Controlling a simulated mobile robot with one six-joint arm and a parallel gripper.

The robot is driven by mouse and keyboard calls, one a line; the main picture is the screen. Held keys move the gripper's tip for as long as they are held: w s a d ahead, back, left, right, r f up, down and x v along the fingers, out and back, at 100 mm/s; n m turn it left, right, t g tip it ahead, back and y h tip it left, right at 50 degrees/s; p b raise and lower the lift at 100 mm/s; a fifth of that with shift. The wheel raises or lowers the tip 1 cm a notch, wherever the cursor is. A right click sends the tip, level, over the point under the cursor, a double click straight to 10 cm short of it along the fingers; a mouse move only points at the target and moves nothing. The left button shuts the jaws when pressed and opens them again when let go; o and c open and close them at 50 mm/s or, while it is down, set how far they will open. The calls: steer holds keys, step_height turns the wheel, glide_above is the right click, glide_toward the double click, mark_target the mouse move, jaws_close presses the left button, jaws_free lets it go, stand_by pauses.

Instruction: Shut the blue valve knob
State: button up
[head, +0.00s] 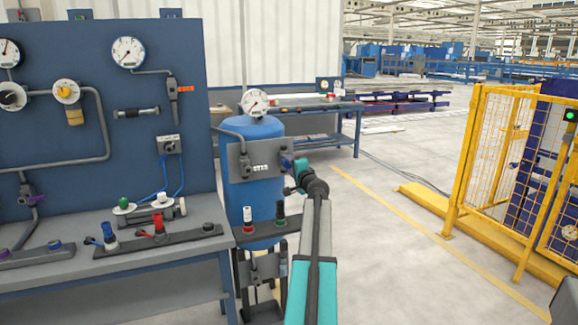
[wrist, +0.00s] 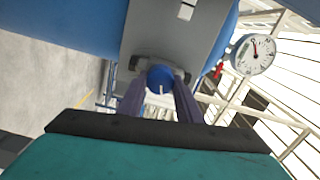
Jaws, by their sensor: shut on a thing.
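The blue valve knob (wrist: 160,78) is round with a pale line on its face. It sits on the grey panel (wrist: 165,35) of the blue tank. My gripper (wrist: 160,92) is shut on the knob, with one dark purple finger on each side of it. In the head view my gripper (head: 288,162) is at the right end of the grey panel (head: 250,160). There the knob is mostly hidden by the gripper and arm.
The blue tank (head: 252,205) carries a gauge (head: 255,102) on top. A workbench with a blue gauge panel (head: 110,60) stands at left. Yellow fencing (head: 500,150) stands at right. The floor (head: 390,260) between is clear.

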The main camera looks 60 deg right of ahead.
steer(key=m+p, duration=0.1)
steer(key=m, duration=0.4)
steer(key=shift+r, duration=0.1)
stand_by(0.4)
steer(key=o, duration=1)
steer(key=shift+w, duration=0.1)
steer(key=shift+o, duration=0.2)
steer(key=v, duration=1.4)
steer(key=shift+b, duration=0.3)
